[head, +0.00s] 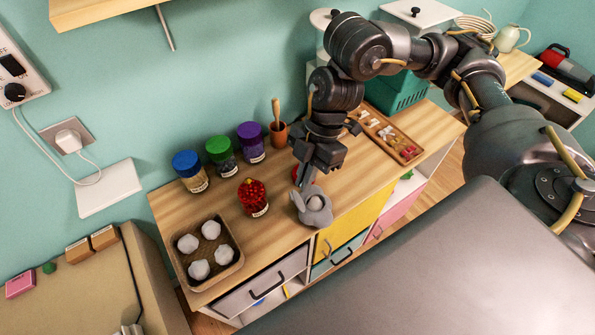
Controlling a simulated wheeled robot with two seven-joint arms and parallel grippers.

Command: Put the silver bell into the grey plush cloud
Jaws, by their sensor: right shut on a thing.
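A soft grey shape that looks like the grey plush cloud (319,217) sits near the front edge of the wooden cabinet top. A lighter rounded patch shows in its middle. My right gripper (304,187) points down from above, with its fingertips at the back upper edge of the grey shape. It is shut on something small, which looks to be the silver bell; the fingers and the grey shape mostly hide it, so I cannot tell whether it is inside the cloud. My left gripper is out of view.
A red-filled jar (252,196) stands left of the cloud, and a tray (236,262) of pale lumps is farther left. Blue-, green- and purple-lidded jars (221,157) stand behind. A wooden tray (412,155) lies to the right. Part of a red thing (296,174) shows behind the gripper.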

